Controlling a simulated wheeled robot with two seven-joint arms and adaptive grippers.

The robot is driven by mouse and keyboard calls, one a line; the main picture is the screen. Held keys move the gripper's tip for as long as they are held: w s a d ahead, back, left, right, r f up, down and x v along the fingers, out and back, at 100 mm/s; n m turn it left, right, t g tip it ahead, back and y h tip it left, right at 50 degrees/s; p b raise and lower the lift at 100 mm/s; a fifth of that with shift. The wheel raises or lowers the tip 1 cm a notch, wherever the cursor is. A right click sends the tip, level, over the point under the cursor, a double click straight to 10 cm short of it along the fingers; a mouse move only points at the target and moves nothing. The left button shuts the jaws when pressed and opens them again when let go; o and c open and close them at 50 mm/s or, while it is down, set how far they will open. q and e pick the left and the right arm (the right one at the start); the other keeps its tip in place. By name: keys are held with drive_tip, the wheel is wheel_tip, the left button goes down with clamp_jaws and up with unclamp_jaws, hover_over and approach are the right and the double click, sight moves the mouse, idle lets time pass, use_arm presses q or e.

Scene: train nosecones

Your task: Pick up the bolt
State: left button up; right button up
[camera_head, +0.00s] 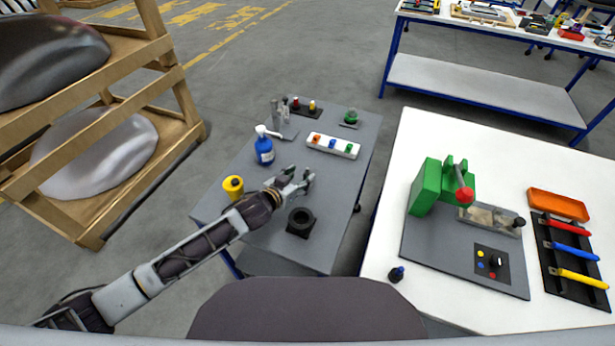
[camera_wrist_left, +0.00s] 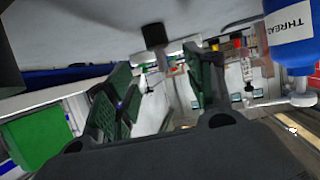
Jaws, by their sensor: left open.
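My left gripper (camera_head: 297,176) is open and empty above the grey table, between the blue bottle and the black ring. In the left wrist view its two dark fingers (camera_wrist_left: 165,90) stand wide apart with nothing held between them. Small silver upright pieces (camera_head: 279,114) stand on a grey plate toward the back of the grey table, beyond the gripper. One of them may be the bolt, but they are too small to tell. My right gripper is not in view.
The grey table (camera_head: 240,165) also holds a blue bottle (camera_head: 264,150), a yellow container (camera_head: 233,187), a black ring (camera_head: 300,222), a white tray (camera_head: 333,146) and a green piece (camera_head: 350,117). A white table (camera_head: 400,165) with a green press (camera_head: 426,187) stands right. Wooden shelving (camera_head: 181,85) stands left.

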sight(307, 169)
use_arm(q)
drive_tip(key=shift+w+d+f, duration=0.2)
drive_tip(key=shift+w+d, duration=0.1)
drive_tip(key=shift+w, duration=0.15)
drive_tip(key=shift+x, duration=2.55)
drive_tip(key=shift+a+f, duration=0.15)
drive_tip(key=c, duration=1.1)
drive_tip(key=shift+r, duration=0.85)
wheel_tip(307, 169, up, 7)
drive_tip(key=shift+f+p, duration=0.1)
drive_tip(key=shift+p, duration=0.2)
drive_tip(key=shift+r, duration=0.8)
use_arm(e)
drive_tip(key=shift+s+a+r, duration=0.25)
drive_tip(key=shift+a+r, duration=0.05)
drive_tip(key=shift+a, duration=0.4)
